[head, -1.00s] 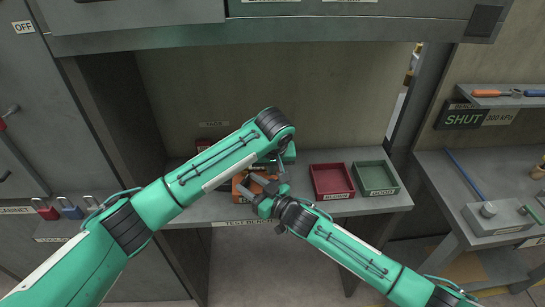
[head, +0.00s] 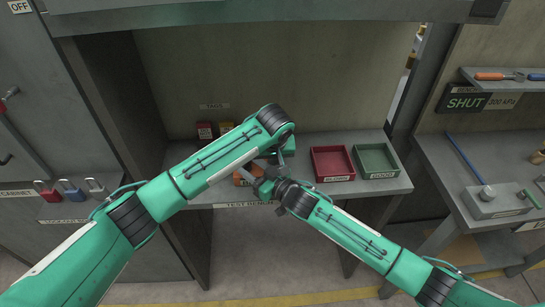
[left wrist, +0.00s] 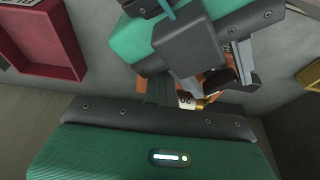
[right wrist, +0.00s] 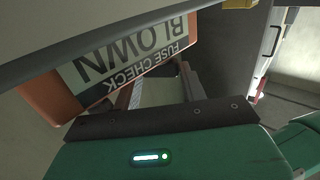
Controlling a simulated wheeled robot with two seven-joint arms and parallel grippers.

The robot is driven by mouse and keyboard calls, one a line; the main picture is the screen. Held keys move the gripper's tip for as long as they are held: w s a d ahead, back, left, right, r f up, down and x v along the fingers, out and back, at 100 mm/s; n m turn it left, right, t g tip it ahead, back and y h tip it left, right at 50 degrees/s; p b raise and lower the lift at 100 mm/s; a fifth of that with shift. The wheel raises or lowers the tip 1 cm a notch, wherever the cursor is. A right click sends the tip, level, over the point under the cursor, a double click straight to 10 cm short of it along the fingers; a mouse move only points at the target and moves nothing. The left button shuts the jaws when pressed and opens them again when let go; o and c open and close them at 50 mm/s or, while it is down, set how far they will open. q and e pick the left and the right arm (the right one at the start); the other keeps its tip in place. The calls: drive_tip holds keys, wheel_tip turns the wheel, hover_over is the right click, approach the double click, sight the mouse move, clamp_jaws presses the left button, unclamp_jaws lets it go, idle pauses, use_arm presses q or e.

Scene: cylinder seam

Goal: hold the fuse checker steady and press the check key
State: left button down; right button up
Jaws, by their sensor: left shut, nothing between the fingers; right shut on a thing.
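The orange fuse checker (head: 243,179) is mostly hidden behind my arms at the bench's front in the head view. In the right wrist view the fuse checker (right wrist: 48,95) shows a face reading "FUSE CHECK" and "BLOWN", upside down. My right gripper (head: 262,186) is shut on the fuse checker; its fingers (right wrist: 160,92) are at the checker's edge. My left gripper (head: 280,158) is shut and empty, close above the checker. The left wrist view shows orange parts of the checker and a fuse marked 20 (left wrist: 187,102) near the left fingers. The check key cannot be made out.
A red tray (head: 332,178) and a green tray (head: 377,175) stand right of the arms on the test bench (head: 300,187). Padlocks (head: 70,190) sit at left. A side bench (head: 440,170) is at right.

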use_arm(q)
drive_tip(key=shift+s+f, duration=0.15)
drive_tip(key=shift+f, duration=0.15)
use_arm(e)
drive_tip(key=shift+a+r, duration=0.1)
drive_tip(key=shift+r, duration=0.25)
use_arm(q)
drive_tip(key=shift+d+r, duration=0.1)
drive_tip(key=shift+r, duration=0.25)
use_arm(e)
drive_tip(key=shift+w, duration=0.1)
use_arm(q)
drive_tip(key=w+v, duration=0.1)
drive_tip(key=v, duration=1.2)
drive_tip(key=shift+w+r, duration=0.15)
drive_tip(key=shift+r, duration=0.35)
use_arm(e)
drive_tip(key=shift+f, duration=0.15)
drive_tip(key=o, duration=1.3)
drive_tip(key=shift+f, duration=0.1)
